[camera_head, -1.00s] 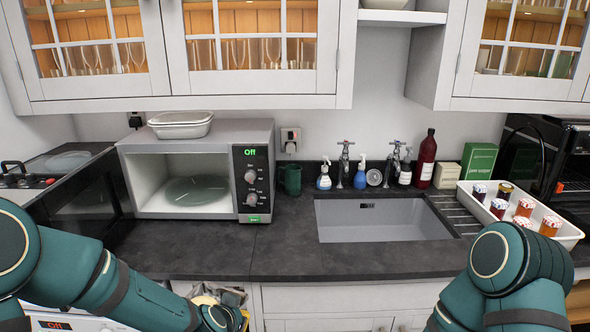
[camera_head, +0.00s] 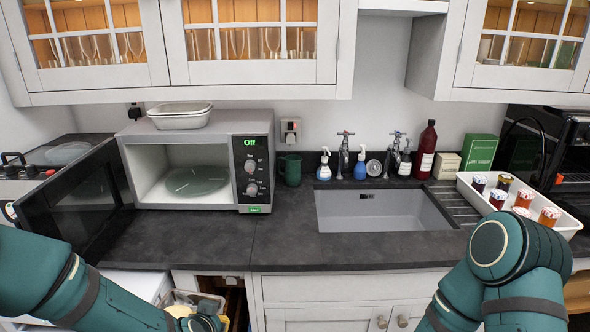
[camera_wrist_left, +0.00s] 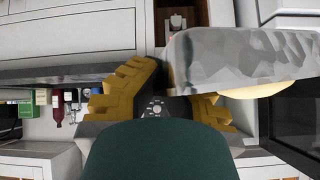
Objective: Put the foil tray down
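The foil tray (camera_wrist_left: 245,52) is a crinkled silver tray with a pale yellow filling (camera_wrist_left: 258,90). My left gripper (camera_wrist_left: 163,85), with yellow fingers, has the tray's edge between its fingers; the tray hides part of one finger. In the head view the tray (camera_head: 208,299) is partly visible below the counter's front edge, beside my left wrist, and seems tilted. My right arm is at the lower right, but its gripper is out of view.
The microwave (camera_head: 255,150) is open and reads Off; its door (camera_head: 80,205) swings out left over the counter. The counter (camera_head: 200,240) is clear before it. The sink (camera_head: 380,212) is empty. A white tray (camera_head: 568,228) of jars stands right. White dishes (camera_head: 180,120) top the microwave.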

